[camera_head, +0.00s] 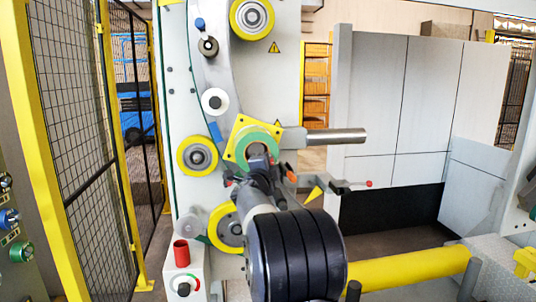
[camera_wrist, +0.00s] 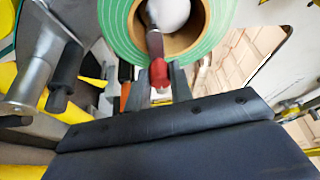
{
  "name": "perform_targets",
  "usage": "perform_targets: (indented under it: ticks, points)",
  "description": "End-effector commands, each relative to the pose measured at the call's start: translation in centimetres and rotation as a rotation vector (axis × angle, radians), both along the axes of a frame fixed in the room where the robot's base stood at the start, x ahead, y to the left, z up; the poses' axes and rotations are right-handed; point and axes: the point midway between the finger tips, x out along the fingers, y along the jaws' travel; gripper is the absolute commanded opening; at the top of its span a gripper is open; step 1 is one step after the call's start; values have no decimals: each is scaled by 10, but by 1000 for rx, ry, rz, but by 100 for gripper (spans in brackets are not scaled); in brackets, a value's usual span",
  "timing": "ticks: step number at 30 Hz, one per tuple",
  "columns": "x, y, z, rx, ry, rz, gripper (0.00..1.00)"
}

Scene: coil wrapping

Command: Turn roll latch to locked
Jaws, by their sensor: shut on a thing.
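The roll latch shows in the wrist view as a short lever with a red tip (camera_wrist: 159,73), lying across the lower edge of the roll's core. The roll (camera_wrist: 112,28) is a green-edged ring around a brown core with a pale round spindle end inside. My gripper (camera_wrist: 160,84) has its two grey fingers on either side of the red tip and is shut on it. In the head view the green roll (camera_head: 272,136) sits in front of a yellow plate (camera_head: 240,126). My gripper (camera_head: 258,166) is at its lower part, and my dark arm hides much of the latch there.
A bare metal spindle (camera_head: 338,136) sticks out right of the roll. An orange handle (camera_head: 291,174) and a red-knobbed lever (camera_head: 368,183) are close by on the right. Yellow rollers (camera_head: 197,156) line the machine. A mesh fence (camera_head: 75,110) stands left; a yellow rail (camera_head: 415,267) lies low right.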

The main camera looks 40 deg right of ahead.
Motion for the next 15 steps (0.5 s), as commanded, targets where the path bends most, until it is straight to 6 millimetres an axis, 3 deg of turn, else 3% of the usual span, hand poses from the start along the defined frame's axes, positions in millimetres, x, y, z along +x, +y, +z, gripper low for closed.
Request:
perform_targets:
  ticks: [15]
  points:
    - [1,2,-12,377,-176,-1,0]
